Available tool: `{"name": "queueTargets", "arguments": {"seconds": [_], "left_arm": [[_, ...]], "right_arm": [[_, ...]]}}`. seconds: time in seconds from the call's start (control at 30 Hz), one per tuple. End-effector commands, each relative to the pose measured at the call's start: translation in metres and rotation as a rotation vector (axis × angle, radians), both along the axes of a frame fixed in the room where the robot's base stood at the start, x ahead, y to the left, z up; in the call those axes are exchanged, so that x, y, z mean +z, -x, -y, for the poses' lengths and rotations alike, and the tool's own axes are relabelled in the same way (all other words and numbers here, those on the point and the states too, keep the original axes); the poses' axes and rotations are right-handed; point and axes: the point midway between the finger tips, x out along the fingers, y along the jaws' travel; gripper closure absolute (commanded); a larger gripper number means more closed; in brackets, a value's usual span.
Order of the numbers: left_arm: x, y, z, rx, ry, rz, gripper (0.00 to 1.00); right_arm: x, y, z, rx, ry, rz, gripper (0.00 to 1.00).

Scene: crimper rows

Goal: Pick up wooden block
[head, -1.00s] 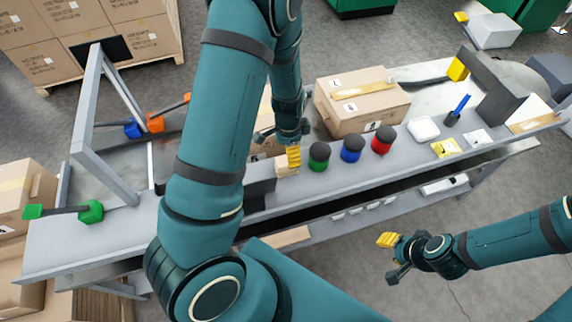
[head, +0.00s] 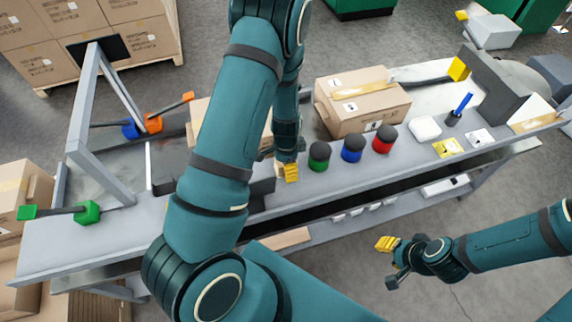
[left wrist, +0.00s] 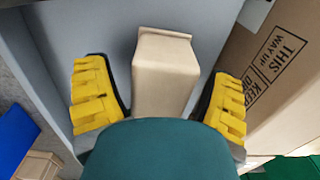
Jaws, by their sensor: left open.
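The wooden block (left wrist: 162,75) is a pale beige, upright-looking piece in the left wrist view. It lies between the two yellow fingers of my left gripper (left wrist: 160,102), which is open. Gaps show on both sides, so neither finger visibly touches it. The block's near part is hidden by the teal gripper body. In the head view my left gripper (head: 287,171) is down at the bench top, left of the green-based knob, and hides the block. My right gripper (head: 389,262) is open and empty, in front of the bench over the floor.
The bench (head: 110,240) carries green (head: 319,156), blue (head: 352,149) and red (head: 383,139) knobs with dark tops, close right of my left gripper. A cardboard box (head: 360,105) stands behind them. A grey frame (head: 85,130) rises at the left.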

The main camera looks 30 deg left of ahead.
Motion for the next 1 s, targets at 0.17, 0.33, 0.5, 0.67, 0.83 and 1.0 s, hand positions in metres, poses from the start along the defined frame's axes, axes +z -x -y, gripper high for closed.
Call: {"name": "queueTargets", "arguments": {"seconds": [0.17,0.33,0.5,0.67,0.83,1.0], "left_arm": [[0.000,0.000,0.000,0.000,0.000,0.000,0.70],[0.000,0.000,0.000,0.000,0.000,0.000,0.94],[0.002,0.000,0.000,0.000,0.000,0.000,0.94],[0.017,-0.001,0.000,-0.001,0.000,0.003,0.94],[0.051,-0.001,0.001,-0.001,0.000,0.004,0.94],[0.081,-0.001,0.001,-0.002,0.000,0.003,0.94]], "right_arm": [[0.000,0.000,0.000,0.000,0.000,0.000,0.61],[0.000,0.000,0.000,0.000,0.000,0.001,0.61],[0.000,0.000,0.000,0.000,0.000,0.001,0.61],[0.004,-0.001,0.000,-0.002,0.000,0.002,0.61],[0.011,-0.003,0.001,-0.006,0.002,0.007,0.61],[0.017,-0.005,0.001,-0.009,0.002,0.012,0.61]]}}
